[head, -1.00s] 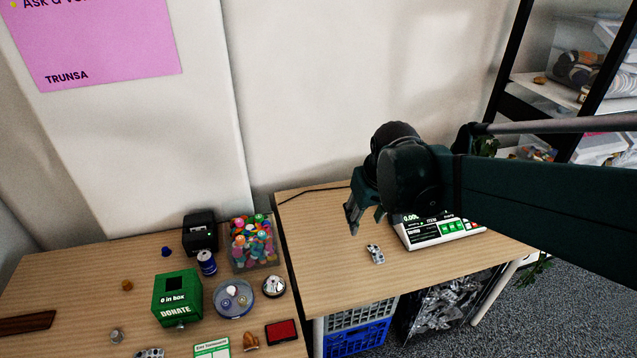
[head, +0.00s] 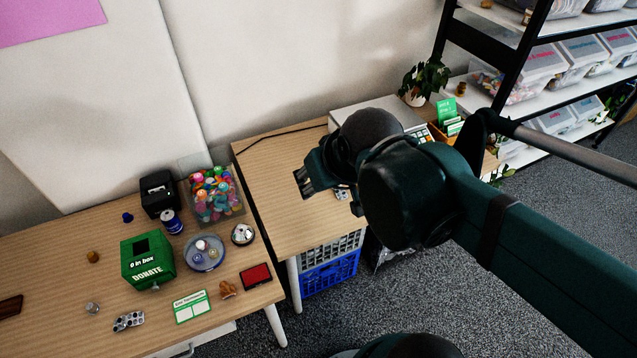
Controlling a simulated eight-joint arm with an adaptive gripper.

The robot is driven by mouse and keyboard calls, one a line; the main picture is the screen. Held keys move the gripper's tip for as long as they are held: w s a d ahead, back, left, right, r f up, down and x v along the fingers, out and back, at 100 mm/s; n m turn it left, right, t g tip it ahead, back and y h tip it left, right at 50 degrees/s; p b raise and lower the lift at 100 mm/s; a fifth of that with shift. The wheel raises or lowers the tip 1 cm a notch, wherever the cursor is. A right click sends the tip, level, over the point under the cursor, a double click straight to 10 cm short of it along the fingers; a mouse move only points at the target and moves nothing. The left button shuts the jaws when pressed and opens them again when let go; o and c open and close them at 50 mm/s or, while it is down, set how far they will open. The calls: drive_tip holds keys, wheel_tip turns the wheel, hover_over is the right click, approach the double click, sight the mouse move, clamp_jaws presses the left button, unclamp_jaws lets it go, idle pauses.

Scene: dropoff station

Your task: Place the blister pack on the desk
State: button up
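A small silvery blister pack (head: 342,193) lies on the right-hand wooden desk (head: 270,190), near its front part, partly hidden by my arm. Another blister pack (head: 129,321) with dark pills lies near the front edge of the left-hand desk (head: 60,275). My gripper (head: 303,183) hangs above the right-hand desk, to the left of the pack there and apart from it. Its fingers point left and down, with a narrow gap showing between them and nothing visible in it.
A green donation box (head: 147,262), a bin of colourful figures (head: 214,197), a round dish (head: 204,254) and a red-topped case (head: 255,276) crowd the left-hand desk. A scale (head: 375,113) stands behind my arm. The right-hand desk's left part is clear.

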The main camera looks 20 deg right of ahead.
drive_tip(key=shift+s+a, duration=0.3)
drive_tip(key=shift+s, duration=0.3)
